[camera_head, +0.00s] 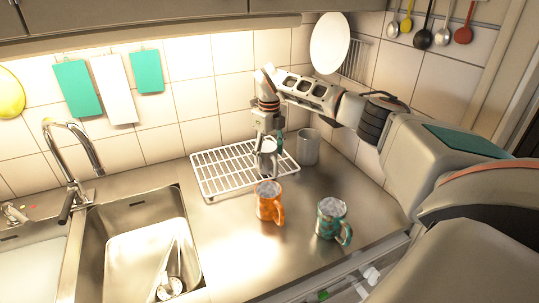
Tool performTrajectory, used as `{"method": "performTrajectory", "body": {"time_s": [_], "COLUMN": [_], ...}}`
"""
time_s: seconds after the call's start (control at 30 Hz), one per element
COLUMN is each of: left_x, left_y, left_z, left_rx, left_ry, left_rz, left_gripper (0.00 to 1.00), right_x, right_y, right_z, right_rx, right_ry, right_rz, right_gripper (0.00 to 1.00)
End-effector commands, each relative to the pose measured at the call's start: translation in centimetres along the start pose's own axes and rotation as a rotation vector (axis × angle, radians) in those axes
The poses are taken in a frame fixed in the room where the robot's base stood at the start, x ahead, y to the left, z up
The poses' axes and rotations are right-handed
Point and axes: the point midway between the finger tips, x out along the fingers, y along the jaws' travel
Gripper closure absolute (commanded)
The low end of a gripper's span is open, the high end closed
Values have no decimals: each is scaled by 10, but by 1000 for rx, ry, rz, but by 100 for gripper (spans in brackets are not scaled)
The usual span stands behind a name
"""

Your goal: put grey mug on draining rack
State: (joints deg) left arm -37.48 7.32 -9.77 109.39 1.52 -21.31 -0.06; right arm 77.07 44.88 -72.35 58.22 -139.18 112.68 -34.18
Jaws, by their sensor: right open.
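My right gripper (267,162) is over the right part of the white wire draining rack (220,172), pointing down with its jaws open. A small pale grey piece (268,146) shows between its fingers; I cannot tell whether it is the grey mug or part of the gripper. A plain grey cylinder (308,147) stands upright on the counter just right of the rack, apart from the gripper; no handle shows on it, so I cannot tell if it is a mug. My left gripper is not in view.
An orange mug (268,202) and a teal patterned mug (331,219) stand on the counter in front of the rack.

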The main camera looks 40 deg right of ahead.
Motion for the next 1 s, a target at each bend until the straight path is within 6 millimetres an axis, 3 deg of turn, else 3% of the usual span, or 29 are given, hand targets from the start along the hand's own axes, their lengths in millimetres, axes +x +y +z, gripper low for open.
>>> {"method": "performTrajectory", "body": {"time_s": [0.23,0.7,1.0], "left_x": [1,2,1], "left_y": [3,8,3], "left_z": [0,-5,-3], "left_rx": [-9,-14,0], "left_ry": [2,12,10], "left_rz": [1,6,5], "left_gripper": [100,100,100], "right_x": [-21,-110,-124], "right_y": [0,0,0], "right_z": [1,1,0], "right_rx": [-1,0,-1], "right_ry": [-4,-3,0], "right_rz": [-2,-1,0], "right_gripper": [34,34,34]}}
